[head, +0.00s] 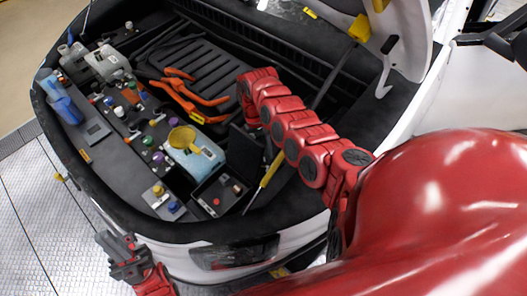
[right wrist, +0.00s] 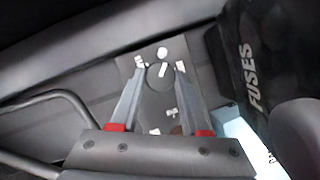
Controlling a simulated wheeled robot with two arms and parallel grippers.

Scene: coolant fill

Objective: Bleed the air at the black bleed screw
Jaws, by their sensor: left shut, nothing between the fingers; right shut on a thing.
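In the right wrist view, my right gripper (right wrist: 159,72) is shut on a round black knob with a white mark, which I take to be the black bleed screw (right wrist: 157,80). The knob sits on a dark plate (right wrist: 146,114) with small white labels, and one fingertip lies on each side of it. In the head view my right arm reaches into the car's bay from the right; its fingertips and the screw are hidden there. My left gripper (head: 112,258) is shut and empty, outside the bay at lower left.
A black box marked FUSES (right wrist: 256,75) stands close right of the right gripper. A pale blue tank (head: 205,160) carries a yellow funnel-like piece (head: 184,138). Orange cables (head: 182,98), a blue bottle (head: 62,105) and a yellow-handled rod (head: 271,170) are around the bay.

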